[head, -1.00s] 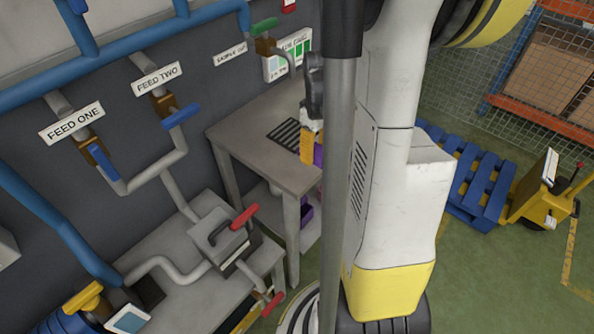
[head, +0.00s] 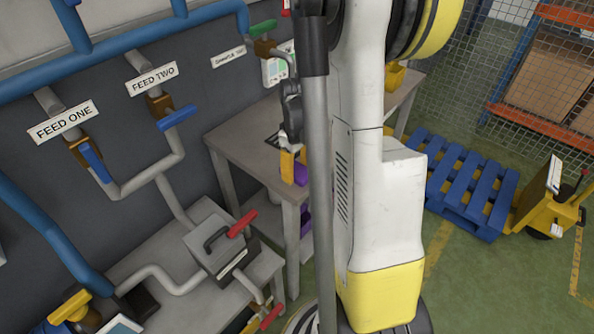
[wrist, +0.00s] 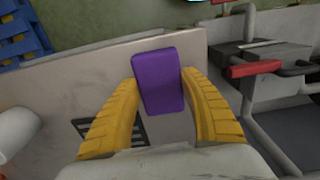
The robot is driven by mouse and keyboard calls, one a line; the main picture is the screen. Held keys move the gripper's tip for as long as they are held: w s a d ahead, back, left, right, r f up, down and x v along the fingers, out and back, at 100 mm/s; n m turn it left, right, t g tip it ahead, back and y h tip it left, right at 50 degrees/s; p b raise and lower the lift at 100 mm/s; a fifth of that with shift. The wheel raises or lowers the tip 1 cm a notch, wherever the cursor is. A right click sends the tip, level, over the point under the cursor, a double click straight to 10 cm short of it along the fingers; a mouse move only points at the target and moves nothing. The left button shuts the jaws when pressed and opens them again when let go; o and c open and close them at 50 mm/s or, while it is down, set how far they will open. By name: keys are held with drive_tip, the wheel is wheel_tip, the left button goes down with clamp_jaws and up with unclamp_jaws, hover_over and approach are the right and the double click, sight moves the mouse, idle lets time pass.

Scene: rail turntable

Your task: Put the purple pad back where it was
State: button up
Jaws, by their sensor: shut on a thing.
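The purple pad (wrist: 158,82) is a rounded purple block between the two yellow fingers of my gripper (wrist: 159,95) in the wrist view. My gripper is shut on it. In the head view the pad (head: 300,173) shows beside a yellow finger of my gripper (head: 289,164), near the front right corner of the grey table (head: 240,150). I cannot tell how high the pad is above the tabletop. A dark slotted patch (wrist: 136,135) on the table is partly hidden behind my left finger in the wrist view.
Another purple object (head: 305,219) is below the table, partly hidden by my pole. A lower bench at left carries pipes and a box with a red handle (head: 242,223). Valves and blue pipes line the wall. A blue pallet (head: 460,185) stands on the floor at right.

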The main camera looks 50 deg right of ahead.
sight(297, 170)
drive_tip(key=o, duration=1)
wheel_tip(297, 170, up, 12)
drive_tip(key=p, duration=0.5)
drive_tip(key=s+a+r+t, duration=0.1)
drive_tip(key=a+r+t, duration=0.1)
drive_tip(key=a, duration=0.6)
drive_tip(key=s+a+r+t, duration=0.2)
drive_tip(key=a+r, duration=0.2)
drive_tip(key=a, duration=0.5)
drive_tip(key=s+a+r+m+t, duration=0.1)
drive_tip(key=s+a+r+t, duration=0.1)
drive_tip(key=a, duration=0.6)
drive_tip(key=shift+s+a+r+t, duration=0.25)
drive_tip(key=shift+r+t, duration=0.35)
drive_tip(key=shift+r, duration=0.2)
